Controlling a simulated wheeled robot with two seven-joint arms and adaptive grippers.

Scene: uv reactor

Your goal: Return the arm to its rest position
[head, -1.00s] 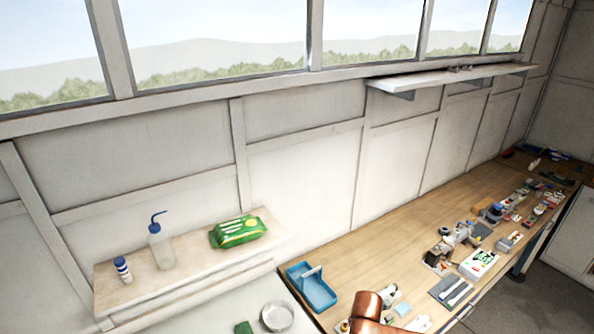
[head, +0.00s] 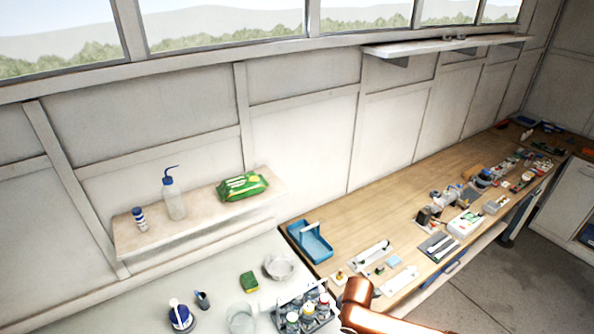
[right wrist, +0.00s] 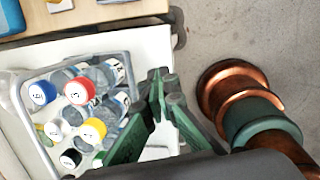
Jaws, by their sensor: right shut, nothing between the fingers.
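My right arm (head: 375,312) comes up from the bottom of the head view, a copper-coloured link beside the bottle rack. My right gripper (right wrist: 158,82) shows in the right wrist view with green fingers closed together and nothing between them. It is near the right side of a rack (right wrist: 128,62) of capped bottles; whether it touches the rack cannot be told. The right gripper's fingers do not show in the head view. My left gripper is in neither view.
The bottle rack (head: 331,317) stands at the white bench's front. A beaker (head: 241,319), green sponge (head: 249,282) and round dish (head: 279,266) are nearby. A blue tote (head: 313,243) and several tools lie on the wooden bench (head: 372,212). A wash bottle (head: 174,203) stands on the shelf.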

